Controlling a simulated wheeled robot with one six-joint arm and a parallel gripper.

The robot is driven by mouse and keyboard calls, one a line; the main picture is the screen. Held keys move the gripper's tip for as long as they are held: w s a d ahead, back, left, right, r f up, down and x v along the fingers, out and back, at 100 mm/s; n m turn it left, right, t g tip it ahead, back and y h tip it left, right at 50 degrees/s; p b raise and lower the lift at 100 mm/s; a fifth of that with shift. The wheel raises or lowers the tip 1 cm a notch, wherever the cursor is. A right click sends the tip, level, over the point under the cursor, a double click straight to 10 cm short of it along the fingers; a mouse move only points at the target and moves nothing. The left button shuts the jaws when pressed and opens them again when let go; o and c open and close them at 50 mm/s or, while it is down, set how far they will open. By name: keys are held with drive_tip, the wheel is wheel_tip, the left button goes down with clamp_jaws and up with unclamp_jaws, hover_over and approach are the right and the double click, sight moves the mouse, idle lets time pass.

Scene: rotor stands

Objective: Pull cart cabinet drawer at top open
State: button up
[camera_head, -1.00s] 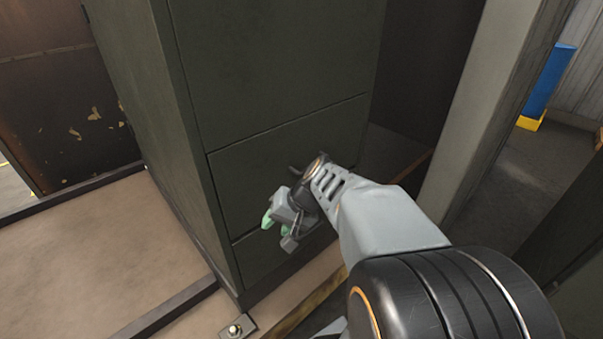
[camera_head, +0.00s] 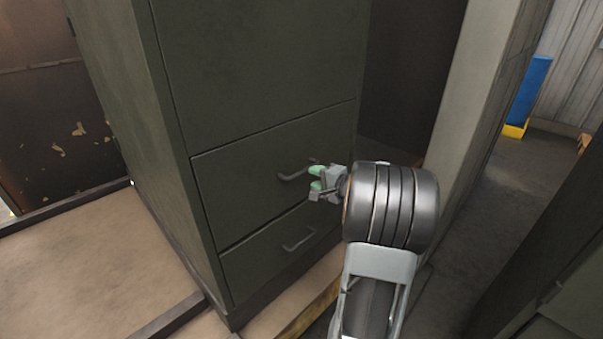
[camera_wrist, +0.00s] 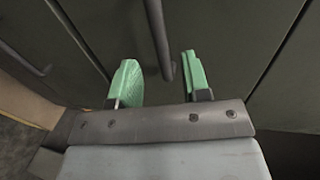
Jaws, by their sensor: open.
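The dark green cabinet (camera_head: 262,60) stands on a tan platform in the head view. Its upper drawer (camera_head: 235,182) is closed and has a bar handle (camera_head: 296,175). A second drawer (camera_head: 250,262) below is also closed and has its own handle (camera_head: 299,241). My gripper (camera_head: 314,178) is open in front of the upper drawer, at the right end of its handle. In the wrist view, a dark handle bar (camera_wrist: 160,45) reaches down between the two green fingertips of my gripper (camera_wrist: 160,78). Neither finger visibly closes on it.
A pale post (camera_head: 470,90) stands right of the cabinet. A blue and yellow object (camera_head: 527,95) is farther back at the right. The tan platform floor (camera_head: 85,255) left of the cabinet is clear, with a dark raised rail along it.

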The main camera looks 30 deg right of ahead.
sight(301, 171)
drive_tip(key=x, duration=0.7)
clamp_jaws()
idle(0.4)
